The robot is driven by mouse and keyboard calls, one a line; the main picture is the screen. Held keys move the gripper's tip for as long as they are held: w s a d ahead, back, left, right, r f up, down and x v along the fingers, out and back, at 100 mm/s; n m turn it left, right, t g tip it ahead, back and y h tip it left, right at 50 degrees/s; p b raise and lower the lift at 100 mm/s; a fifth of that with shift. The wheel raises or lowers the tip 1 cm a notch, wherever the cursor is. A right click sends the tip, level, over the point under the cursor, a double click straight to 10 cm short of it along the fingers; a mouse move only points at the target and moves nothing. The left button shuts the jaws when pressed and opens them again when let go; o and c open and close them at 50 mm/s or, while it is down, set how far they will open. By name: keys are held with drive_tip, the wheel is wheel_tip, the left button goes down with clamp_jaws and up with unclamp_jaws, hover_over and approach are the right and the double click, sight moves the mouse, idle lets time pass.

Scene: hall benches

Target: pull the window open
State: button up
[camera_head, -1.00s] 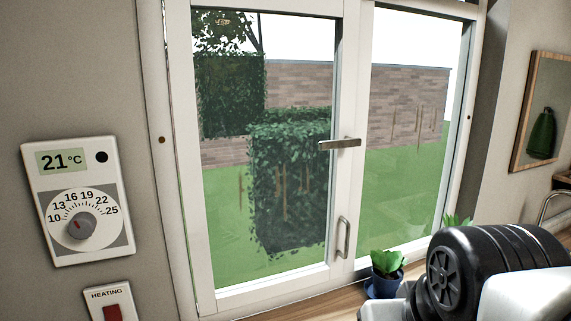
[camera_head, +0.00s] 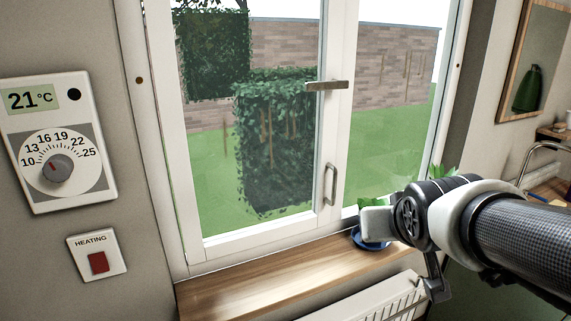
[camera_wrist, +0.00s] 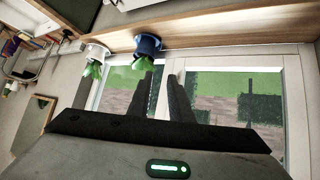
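The window's left sash (camera_head: 200,246) has a white frame and sits closed in its surround, as far as I can tell. A metal lever handle (camera_head: 327,85) lies horizontal on the sash's right stile. A grey pull handle (camera_head: 330,184) is upright lower on the same stile. My gripper (camera_wrist: 161,76) shows two dark fingers apart with nothing between them, pointing at the window, which appears upside down there.
A wooden sill (camera_head: 270,275) runs below the window, with a radiator (camera_head: 375,300) under it. A blue plant pot (camera_wrist: 148,44) and a white pot (camera_wrist: 97,50) stand on the sill. A thermostat (camera_head: 90,195) and heating switch (camera_head: 98,263) are on the left wall.

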drive_tip(key=w+d+f+n+t+y+b, duration=0.1)
drive_tip(key=w+d+f+t+b, duration=0.15)
drive_tip(key=w, duration=0.35)
drive_tip(key=w+d+f+t+b, duration=0.1)
drive_tip(key=w+f+t+b, duration=0.15)
drive_tip(key=w, duration=0.25)
drive_tip(key=n+t+y+b, duration=0.2)
drive_tip(key=t+y+b, duration=0.1)
drive_tip(key=y, duration=0.2)
approach(335, 187)
drive_tip(key=x, duration=1)
drive_tip(key=shift+w+f, duration=0.1)
drive_tip(key=shift+w, duration=0.2)
clamp_jaws()
